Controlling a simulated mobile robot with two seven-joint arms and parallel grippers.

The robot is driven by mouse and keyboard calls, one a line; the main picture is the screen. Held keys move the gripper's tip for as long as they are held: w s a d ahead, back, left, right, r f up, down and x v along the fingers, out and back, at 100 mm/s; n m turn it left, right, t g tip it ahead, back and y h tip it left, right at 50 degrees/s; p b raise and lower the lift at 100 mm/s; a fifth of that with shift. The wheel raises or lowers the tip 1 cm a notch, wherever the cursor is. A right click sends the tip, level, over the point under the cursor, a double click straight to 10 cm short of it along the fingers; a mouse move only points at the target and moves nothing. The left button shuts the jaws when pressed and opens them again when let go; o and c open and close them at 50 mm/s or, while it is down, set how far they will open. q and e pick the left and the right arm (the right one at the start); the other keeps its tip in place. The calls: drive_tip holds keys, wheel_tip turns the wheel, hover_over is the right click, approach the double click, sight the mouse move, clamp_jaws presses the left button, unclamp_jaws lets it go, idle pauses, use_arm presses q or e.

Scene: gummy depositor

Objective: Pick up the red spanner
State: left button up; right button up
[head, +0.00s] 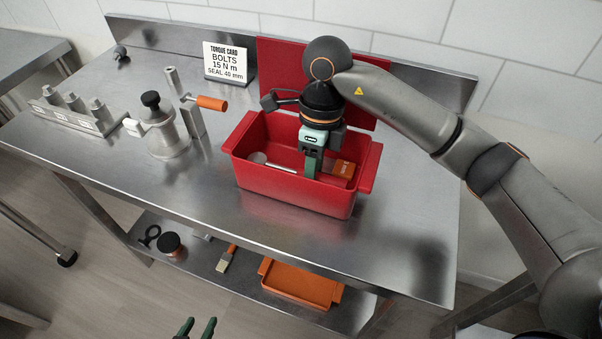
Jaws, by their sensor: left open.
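I cannot make out a red spanner for certain. The open red toolbox (296,196) stands on the steel bench with its red lid raised behind it. Inside lie a silver tool with a round head (258,157) and an orange-red block with small lettering (343,168). My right gripper (312,174) points down into the toolbox between them. Its green fingers overlap in this view, so their gap and anything between them are hidden. My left gripper (197,328) shows only its two green fingertips at the bottom edge, apart and empty, away from the bench.
A torque card (225,63) stands left of the raised lid. A metal pot-shaped unit (166,132), an orange-handled crank (211,103) and a block with several bolts (75,108) stand farther left. The lower shelf holds an orange tray (300,285) and a brush (226,260).

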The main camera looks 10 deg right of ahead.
clamp_jaws()
drive_tip(key=shift+r, duration=0.1)
idle(1.1)
